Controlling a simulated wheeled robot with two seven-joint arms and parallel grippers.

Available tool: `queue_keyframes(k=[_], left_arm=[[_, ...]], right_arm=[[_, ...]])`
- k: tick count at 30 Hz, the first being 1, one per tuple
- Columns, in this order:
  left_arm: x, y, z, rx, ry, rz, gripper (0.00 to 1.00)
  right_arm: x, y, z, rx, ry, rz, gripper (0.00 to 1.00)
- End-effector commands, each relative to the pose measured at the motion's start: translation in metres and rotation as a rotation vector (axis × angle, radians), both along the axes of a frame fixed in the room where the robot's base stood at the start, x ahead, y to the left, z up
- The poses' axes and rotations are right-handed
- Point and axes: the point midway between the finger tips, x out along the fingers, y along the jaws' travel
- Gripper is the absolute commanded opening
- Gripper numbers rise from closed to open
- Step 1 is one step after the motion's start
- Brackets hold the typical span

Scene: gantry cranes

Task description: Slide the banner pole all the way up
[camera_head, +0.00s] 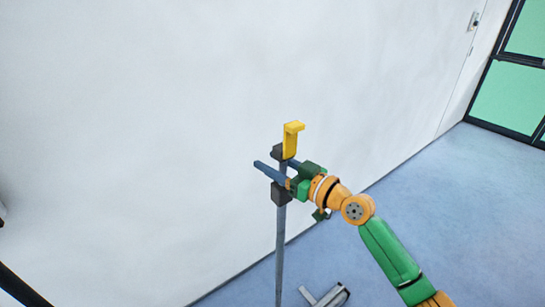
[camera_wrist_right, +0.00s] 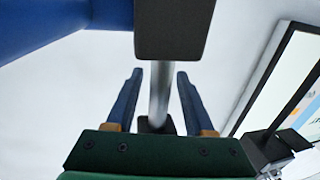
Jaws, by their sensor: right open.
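The banner pole (camera_head: 280,245) is a thin grey upright in front of the white wall, with a yellow hook-like piece (camera_head: 292,140) at its top. A dark upper block (camera_head: 278,152) and a dark lower block (camera_head: 280,195) sit on it. My right gripper (camera_head: 272,163) is between these blocks, its blue fingers open on either side of the pole. In the right wrist view, the pole (camera_wrist_right: 159,95) runs between the two separated fingers (camera_wrist_right: 160,72), with visible gaps. A dark block (camera_wrist_right: 175,30) hides part of it. My left gripper is out of view.
The white wall (camera_head: 130,130) stands behind the pole. A grey foot-like piece (camera_head: 325,295) lies on the blue floor (camera_head: 440,220) near the bottom edge. A dark-framed green glass panel (camera_head: 510,95) is at the right. The floor right of my arm is clear.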

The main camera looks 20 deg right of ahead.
Motion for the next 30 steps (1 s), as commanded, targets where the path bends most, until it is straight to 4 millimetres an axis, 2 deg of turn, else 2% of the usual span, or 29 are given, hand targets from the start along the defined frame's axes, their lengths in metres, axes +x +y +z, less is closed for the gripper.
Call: queue_keyframes(k=[6, 7, 12, 13, 30], left_arm=[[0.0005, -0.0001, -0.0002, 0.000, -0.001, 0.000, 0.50], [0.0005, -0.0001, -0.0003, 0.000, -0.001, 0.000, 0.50], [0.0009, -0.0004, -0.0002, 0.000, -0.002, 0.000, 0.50], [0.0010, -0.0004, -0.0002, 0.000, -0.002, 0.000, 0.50], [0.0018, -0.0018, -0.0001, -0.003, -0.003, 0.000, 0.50]], right_arm=[[0.0013, 0.0007, -0.0008, -0.001, -0.001, 0.000, 0.53], [0.0012, 0.0006, -0.0008, -0.001, -0.001, -0.001, 0.51], [0.0012, 0.0006, -0.0008, -0.001, -0.001, -0.001, 0.05], [0.0012, 0.0006, -0.0008, -0.001, -0.001, -0.001, 0.00], [0.0011, 0.0005, -0.0010, -0.001, 0.001, -0.001, 0.00]])
